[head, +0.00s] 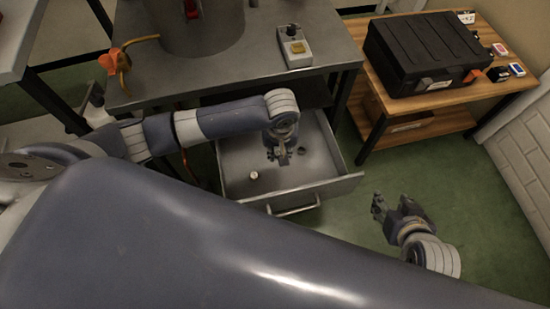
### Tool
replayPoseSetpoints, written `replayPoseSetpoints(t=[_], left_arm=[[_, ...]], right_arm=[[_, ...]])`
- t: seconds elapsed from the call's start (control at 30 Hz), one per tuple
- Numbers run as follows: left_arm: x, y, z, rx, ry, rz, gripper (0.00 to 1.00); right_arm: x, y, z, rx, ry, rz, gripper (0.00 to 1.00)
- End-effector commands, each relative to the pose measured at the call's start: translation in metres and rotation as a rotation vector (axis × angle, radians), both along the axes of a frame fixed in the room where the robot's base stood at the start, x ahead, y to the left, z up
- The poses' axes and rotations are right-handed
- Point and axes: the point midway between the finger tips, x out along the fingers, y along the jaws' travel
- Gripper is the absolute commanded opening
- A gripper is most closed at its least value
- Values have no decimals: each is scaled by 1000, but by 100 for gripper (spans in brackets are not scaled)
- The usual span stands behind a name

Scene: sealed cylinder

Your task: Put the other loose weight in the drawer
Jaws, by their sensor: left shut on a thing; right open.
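The drawer (342,186) under the grey table is pulled open. A small pale round thing (253,175), perhaps a weight, lies in it near the left front. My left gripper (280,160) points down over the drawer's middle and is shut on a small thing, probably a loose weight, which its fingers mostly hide. I cannot tell how far above the drawer floor it is. A small dark spot shows just right of the fingers. My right gripper (378,206) is open and empty, to the right of the drawer over the green floor.
On the grey table (262,75) stand a large metal cylinder (200,25), a small box with a yellow patch (294,46) and an orange clamp-like thing (113,60). A black case (424,50) lies on the wooden table (480,98) at right. Green floor lies between.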

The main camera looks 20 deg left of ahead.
Motion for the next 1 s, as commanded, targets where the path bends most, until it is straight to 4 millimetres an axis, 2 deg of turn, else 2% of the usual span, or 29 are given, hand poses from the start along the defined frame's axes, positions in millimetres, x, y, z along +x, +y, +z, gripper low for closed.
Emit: replayPoseSetpoints(t=[0.03,0.27,0.47,0.7,0.83,1.0], left_arm=[[3,-2,-16,0,-1,8,7],[8,-5,-31,4,-4,24,7],[8,-4,-50,5,-2,26,7],[8,-4,-75,5,-2,25,7],[8,-4,-85,4,-2,25,7],[8,-4,-90,4,-2,26,7]], right_arm=[[-1,0,1,3,-19,0,45],[-1,1,24,12,-68,1,45],[28,11,49,52,-242,13,45],[61,27,95,115,-510,31,45],[70,32,118,143,-628,38,45],[74,35,135,163,-704,43,45]])
